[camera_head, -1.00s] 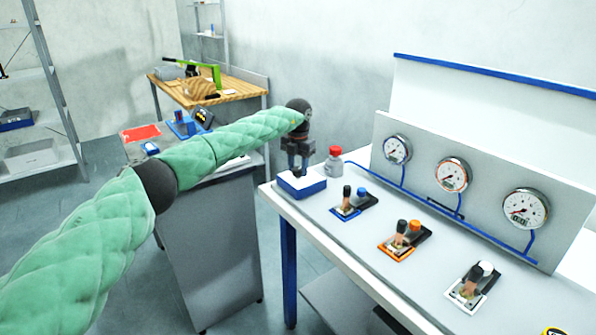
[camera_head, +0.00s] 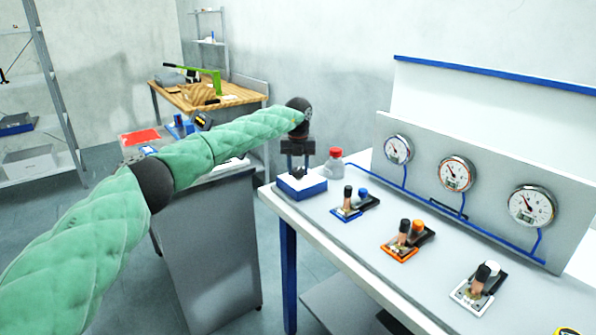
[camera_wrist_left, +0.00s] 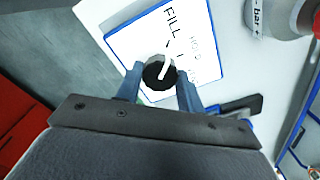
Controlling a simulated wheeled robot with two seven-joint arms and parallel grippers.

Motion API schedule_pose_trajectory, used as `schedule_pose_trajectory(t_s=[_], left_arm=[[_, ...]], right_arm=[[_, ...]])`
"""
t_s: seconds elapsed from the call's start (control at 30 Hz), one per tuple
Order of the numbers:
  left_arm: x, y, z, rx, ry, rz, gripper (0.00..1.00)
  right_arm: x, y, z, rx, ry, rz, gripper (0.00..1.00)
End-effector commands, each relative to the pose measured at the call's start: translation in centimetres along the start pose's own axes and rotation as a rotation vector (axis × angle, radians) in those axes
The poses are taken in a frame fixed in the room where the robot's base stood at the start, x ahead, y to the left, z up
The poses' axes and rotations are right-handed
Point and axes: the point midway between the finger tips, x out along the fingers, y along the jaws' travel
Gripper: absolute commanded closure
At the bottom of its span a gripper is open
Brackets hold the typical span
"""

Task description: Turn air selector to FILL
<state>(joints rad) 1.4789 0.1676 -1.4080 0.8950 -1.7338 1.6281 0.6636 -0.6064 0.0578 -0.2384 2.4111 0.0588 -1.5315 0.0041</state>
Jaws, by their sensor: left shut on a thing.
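The air selector (camera_head: 313,190) is a blue-edged box with a white top at the left end of the bench. My left gripper (camera_head: 297,171) reaches down over the selector. Its fingers (camera_wrist_left: 159,86) are shut on the knob, one on each side. My right gripper is out of view.
A grey bottle with a red cap (camera_head: 335,164) stands close behind the selector. Blue, orange and white-based valves (camera_head: 401,247) line the bench (camera_head: 375,262) to the right. Several gauges (camera_head: 456,174) are on the panel behind. A grey cabinet (camera_head: 210,250) stands left of the bench.

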Motion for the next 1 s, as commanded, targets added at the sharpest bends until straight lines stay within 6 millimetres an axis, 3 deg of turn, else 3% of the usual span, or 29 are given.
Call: schedule_pose_trajectory(t_s=[0.67,0.7,0.8,1.0], left_arm=[[0.11,0.01,-0.02,-0.068,0.001,0.001,0.85],[0.11,0.01,-0.02,-0.068,0.001,0.001,0.6],[0.1,0.01,-0.01,-0.068,0.001,0.001,0.41],[0.04,0.01,-0.01,-0.067,0.0,0.0,0.41]], right_arm=[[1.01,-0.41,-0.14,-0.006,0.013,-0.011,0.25],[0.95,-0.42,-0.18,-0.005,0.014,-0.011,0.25],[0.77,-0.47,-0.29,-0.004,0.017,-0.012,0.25],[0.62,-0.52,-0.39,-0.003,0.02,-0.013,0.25]])
